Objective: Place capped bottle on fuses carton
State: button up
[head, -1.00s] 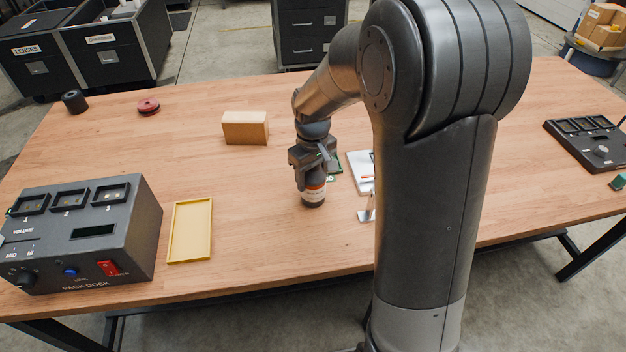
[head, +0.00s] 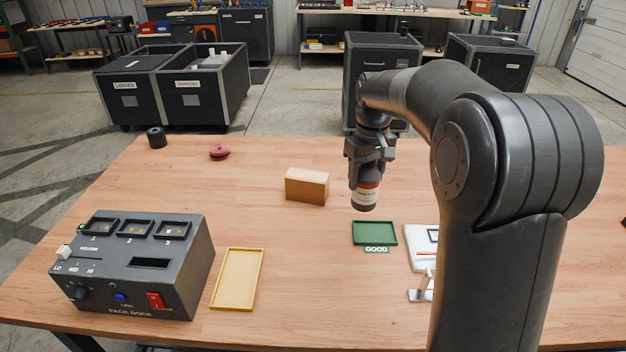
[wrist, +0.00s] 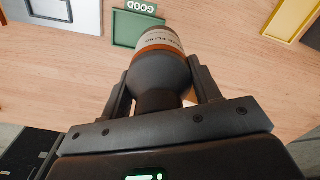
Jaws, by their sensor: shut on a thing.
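The capped bottle (head: 366,195) has a white label with an orange band and a dark body end. My gripper (head: 369,165) is shut on it from above and holds it upright. In the wrist view the bottle (wrist: 160,55) sits between the two fingers of my gripper (wrist: 163,82), its dark neck towards the palm. The bottle appears raised above the table, beyond the green tray. A plain brown carton (head: 307,186) stands on the table just left of the bottle, apart from it. No fuses label is readable on it.
A green tray (head: 375,244) marked GOOD, a yellow tray (head: 237,279) and a white board (head: 421,250) lie nearer. A grey pack dock (head: 135,268) stands left. A red disc (head: 219,152) and black roll (head: 156,138) sit at the back left. Totes stand beyond the table.

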jog(key=w+a+r, duration=0.1)
jog(key=w+r, duration=0.5)
jog(key=w, duration=0.7)
jog(key=shift+w+a+f, duration=0.55)
jog(key=shift+a+f, duration=1.3)
jog(key=shift+w+a+f, duration=0.55)
jog(key=shift+a+f, duration=1.25)
jog(key=shift+a, duration=0.05)
jog(key=shift+w+a+f, duration=0.55)
jog(key=shift+a+f, duration=1.3)
jog(key=shift+f, duration=0.1)
jog(key=o, duration=1.2)
notch_tip(320, 180, up, 12)
jog(key=shift+r, duration=0.1)
